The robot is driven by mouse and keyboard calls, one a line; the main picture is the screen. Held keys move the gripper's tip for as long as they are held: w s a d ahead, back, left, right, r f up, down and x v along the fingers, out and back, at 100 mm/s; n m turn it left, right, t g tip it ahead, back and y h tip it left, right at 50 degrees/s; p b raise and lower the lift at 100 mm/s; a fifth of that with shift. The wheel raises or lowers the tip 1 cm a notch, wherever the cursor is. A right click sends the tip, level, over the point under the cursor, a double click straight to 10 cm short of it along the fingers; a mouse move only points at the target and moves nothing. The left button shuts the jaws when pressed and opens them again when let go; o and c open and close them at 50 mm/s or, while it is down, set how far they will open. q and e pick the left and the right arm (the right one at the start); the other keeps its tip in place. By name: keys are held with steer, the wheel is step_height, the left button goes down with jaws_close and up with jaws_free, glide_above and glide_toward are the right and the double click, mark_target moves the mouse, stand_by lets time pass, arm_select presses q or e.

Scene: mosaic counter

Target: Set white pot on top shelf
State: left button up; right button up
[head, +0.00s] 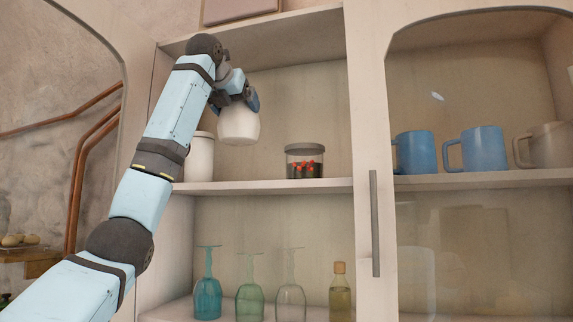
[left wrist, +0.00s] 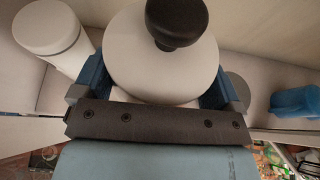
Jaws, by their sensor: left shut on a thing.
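The white pot (head: 239,127) is held by my left gripper (head: 238,101) in the upper shelf compartment, above the shelf board (head: 260,186) and apart from it. In the left wrist view the pot (left wrist: 150,65) shows from above, with a white lid and a dark round knob, between the two blue fingers of my left gripper (left wrist: 160,88). The gripper is shut on it. A white canister (head: 200,158) stands on the same shelf, left of the pot and partly behind my arm. My right gripper is in neither view.
A glass jar with a grey lid (head: 305,161) stands right of the pot on the shelf. Blue mugs (head: 484,149) stand in the right compartment. Stemmed glasses (head: 250,298) and a bottle (head: 340,293) stand below. Shelf space is free between canister and jar.

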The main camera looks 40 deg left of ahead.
mark_target(235, 141)
arm_select(q)
step_height(235, 141, down, 5)
steer(key=shift+f, duration=0.1)
steer(key=shift+a+f, duration=0.15)
steer(key=shift+f, duration=0.1)
steer(key=f, duration=0.3)
steer(key=shift+s+d+f, duration=0.1)
steer(key=shift+d+f, duration=0.15)
steer(key=shift+a+f, duration=0.25)
steer(key=shift+f, duration=0.1)
steer(key=shift+d, duration=0.1)
